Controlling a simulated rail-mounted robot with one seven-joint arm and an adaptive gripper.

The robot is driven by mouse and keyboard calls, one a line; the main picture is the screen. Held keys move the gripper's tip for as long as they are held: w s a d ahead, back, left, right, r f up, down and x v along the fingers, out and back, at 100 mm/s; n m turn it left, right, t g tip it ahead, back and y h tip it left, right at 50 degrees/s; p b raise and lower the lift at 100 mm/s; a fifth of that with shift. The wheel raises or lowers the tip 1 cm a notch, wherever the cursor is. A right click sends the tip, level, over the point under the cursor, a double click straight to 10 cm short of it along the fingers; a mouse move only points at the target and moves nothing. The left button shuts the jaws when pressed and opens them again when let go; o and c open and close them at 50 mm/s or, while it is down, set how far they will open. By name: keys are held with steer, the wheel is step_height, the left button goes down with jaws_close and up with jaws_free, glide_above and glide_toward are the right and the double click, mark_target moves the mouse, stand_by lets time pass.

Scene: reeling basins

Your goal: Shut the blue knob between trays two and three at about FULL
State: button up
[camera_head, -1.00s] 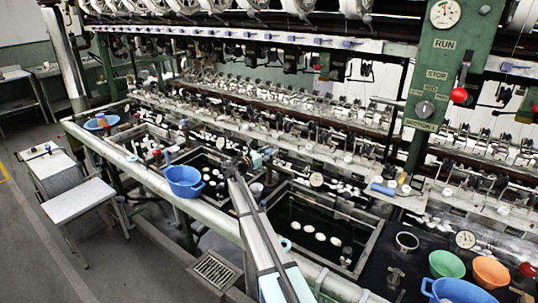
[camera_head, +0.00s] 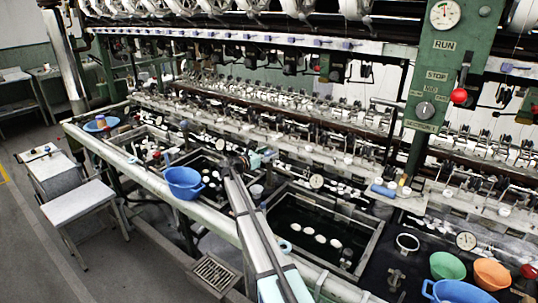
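My arm reaches up from the bottom of the view, and my gripper (camera_head: 246,162) is at its far end, over the strip between two dark basins. It is small and seen from behind, so I cannot tell whether its fingers are open or shut. A pale teal piece (camera_head: 268,155) shows just right of it; I cannot tell if this is the knob or part of my gripper. A light blue round part (camera_head: 285,246) shows beside my arm, near the front rail. I cannot clearly make out the blue knob or its FULL mark.
A blue tub (camera_head: 183,183) sits on the front rail left of my arm. A dark basin with white cocoons (camera_head: 320,239) lies to the right. Green (camera_head: 447,266) and orange bowls (camera_head: 491,273) stand at lower right. A green post with dials (camera_head: 437,88) rises behind.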

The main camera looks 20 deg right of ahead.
steer(key=shift+a, duration=0.1)
steer(key=v, duration=1.2)
stand_by(0.9)
